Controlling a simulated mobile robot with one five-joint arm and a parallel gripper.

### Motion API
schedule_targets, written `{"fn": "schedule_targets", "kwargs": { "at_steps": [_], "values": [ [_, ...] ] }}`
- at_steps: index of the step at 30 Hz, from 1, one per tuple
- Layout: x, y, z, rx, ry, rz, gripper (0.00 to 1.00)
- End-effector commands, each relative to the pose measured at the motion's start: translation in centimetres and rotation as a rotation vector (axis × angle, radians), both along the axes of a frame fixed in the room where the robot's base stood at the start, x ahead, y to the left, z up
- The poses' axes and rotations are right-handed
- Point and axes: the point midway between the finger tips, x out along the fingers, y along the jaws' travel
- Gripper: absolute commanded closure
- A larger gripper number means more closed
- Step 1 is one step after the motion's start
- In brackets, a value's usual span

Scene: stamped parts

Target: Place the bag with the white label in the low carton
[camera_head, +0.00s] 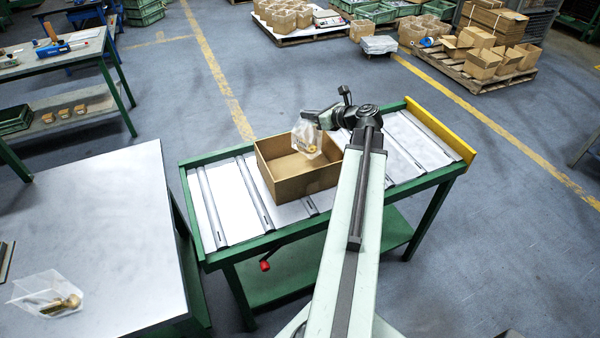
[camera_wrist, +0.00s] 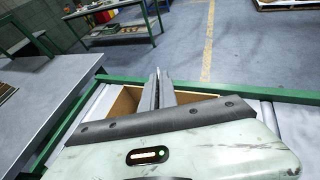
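A clear bag (camera_head: 308,141) with a small brass-coloured part inside hangs from my gripper (camera_head: 312,117). The gripper is shut on its top edge. The bag is over the low brown carton (camera_head: 270,178), near its back right, and overlaps the carton's inside in the head view. I cannot tell whether it touches the carton. A white label is not clear on it. In the wrist view my fingers (camera_wrist: 158,76) are close together, the bag is hidden, and part of the carton (camera_wrist: 126,103) shows. The carton is open and sits on a roller conveyor.
Another clear bag (camera_head: 48,298) with a brass part lies on the grey table (camera_head: 120,220) at left. The green-framed conveyor (camera_head: 222,205) has a yellow end stop (camera_head: 440,128) at right. A workbench (camera_head: 50,68) stands at the back left. Pallets of cartons (camera_head: 478,75) are farther back.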

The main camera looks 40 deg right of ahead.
Motion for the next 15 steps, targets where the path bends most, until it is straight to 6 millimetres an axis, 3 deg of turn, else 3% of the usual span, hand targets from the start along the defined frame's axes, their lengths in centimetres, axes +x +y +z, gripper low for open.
{"fn": "schedule_targets", "kwargs": {
  "at_steps": [4, 10, 15],
  "values": [
    [-0.2, -0.2, -1.8, 0.000, -0.001, -0.004, 1.00],
    [-0.3, -0.3, -6.1, 0.000, -0.001, -0.006, 1.00],
    [-0.3, -0.4, -6.3, -0.001, -0.001, -0.007, 1.00]
  ]
}}
